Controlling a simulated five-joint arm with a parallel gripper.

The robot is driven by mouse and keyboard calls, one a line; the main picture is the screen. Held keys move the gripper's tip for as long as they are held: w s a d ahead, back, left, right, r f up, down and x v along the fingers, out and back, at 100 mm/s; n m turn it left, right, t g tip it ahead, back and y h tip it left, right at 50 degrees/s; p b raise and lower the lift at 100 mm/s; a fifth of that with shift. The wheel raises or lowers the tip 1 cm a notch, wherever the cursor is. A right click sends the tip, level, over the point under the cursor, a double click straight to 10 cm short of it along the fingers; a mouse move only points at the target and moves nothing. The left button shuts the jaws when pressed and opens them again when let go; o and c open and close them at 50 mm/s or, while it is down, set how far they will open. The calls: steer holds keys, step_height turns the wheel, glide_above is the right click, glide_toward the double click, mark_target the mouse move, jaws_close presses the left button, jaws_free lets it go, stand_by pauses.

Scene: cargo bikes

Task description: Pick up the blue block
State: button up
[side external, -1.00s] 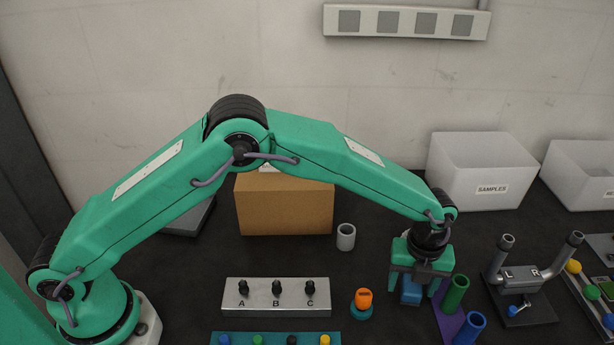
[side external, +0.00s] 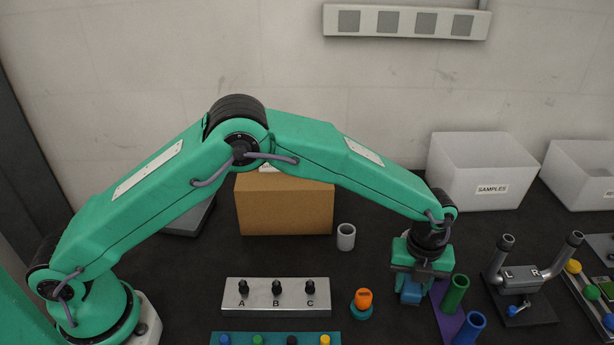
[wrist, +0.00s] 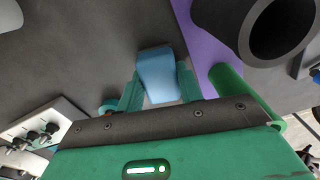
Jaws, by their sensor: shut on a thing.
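The blue block (side external: 410,293) is below my gripper (side external: 411,286) in the side view, just left of the purple base with the tubes. My gripper is shut on the blue block, with a finger against each side. In the wrist view the block (wrist: 157,75) sits between the two green fingers of my gripper (wrist: 158,85). The fingers hide part of its sides. I cannot tell whether its underside touches the dark table.
A purple base (side external: 447,315) with a green tube (side external: 455,294) and a blue tube (side external: 469,328) stands close on the right. An orange-topped knob (side external: 363,300) and switch panel (side external: 276,297) are left. The SAMPLES bin (side external: 483,172) is behind.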

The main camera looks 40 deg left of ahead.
mark_target(413, 286)
steer(key=shift+r, duration=0.15)
steer(key=shift+r, duration=0.55)
steer(key=r, duration=0.3)
steer(key=shift+s+d+r, duration=0.1)
steer(key=shift+s+d, duration=0.1)
steer(key=shift+s, duration=0.15)
steer(key=s+d+r, duration=0.4)
steer(key=s+r, duration=0.2)
steer(key=s, duration=0.4)
steer(key=shift+d+r, duration=0.2)
steer(key=shift+w, duration=0.1)
